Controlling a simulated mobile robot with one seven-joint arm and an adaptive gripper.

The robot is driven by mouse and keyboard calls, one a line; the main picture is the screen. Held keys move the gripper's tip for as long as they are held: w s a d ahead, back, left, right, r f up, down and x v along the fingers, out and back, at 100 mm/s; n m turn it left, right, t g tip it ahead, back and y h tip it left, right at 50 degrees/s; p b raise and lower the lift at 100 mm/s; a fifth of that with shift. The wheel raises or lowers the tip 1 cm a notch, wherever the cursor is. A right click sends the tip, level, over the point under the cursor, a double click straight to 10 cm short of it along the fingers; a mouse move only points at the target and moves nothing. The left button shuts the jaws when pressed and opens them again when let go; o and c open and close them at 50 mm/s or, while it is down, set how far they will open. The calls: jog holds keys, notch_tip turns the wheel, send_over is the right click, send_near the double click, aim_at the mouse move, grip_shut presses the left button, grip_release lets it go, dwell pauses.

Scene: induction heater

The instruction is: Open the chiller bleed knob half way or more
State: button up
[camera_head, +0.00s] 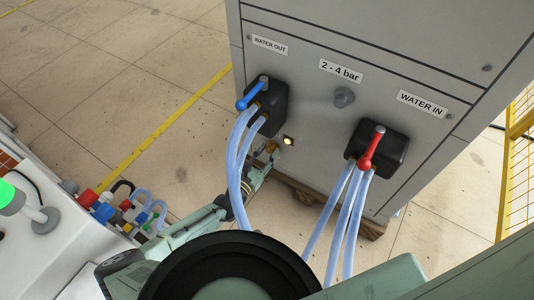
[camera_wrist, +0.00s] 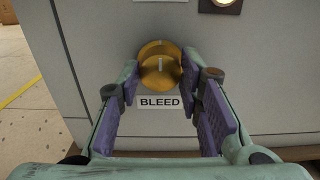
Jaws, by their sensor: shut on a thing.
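The chiller bleed knob (camera_wrist: 160,68) is a round brass-coloured knob on the grey cabinet face, above a "BLEED" label (camera_wrist: 160,102) in the wrist view. A pale line mark shows on its face, close to upright. My gripper (camera_wrist: 160,75) has one finger on each side of the knob and is shut on it. In the head view my gripper (camera_head: 268,155) is at the lower part of the cabinet, below the blue-handled valve. The knob itself is mostly hidden by the fingers there.
The chiller cabinet (camera_head: 300,100) carries a blue-handled WATER OUT valve (camera_head: 250,95) and a red-handled WATER IN valve (camera_head: 371,147). Pale blue hoses (camera_head: 236,165) hang from the valves, close to my arm. A lit round lamp (camera_head: 288,140) is beside the gripper. A yellow fence (camera_head: 515,160) stands at right.

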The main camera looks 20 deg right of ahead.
jog(key=shift+c, duration=0.7)
jog(key=shift+m, duration=0.3)
jog(key=m+b, duration=0.1)
jog(key=m, duration=0.9)
jog(key=shift+m, duration=0.3)
jog(key=m, duration=0.6)
jog(key=m+p, duration=0.1)
jog(key=m, duration=0.4)
jog(key=shift+m, duration=0.4)
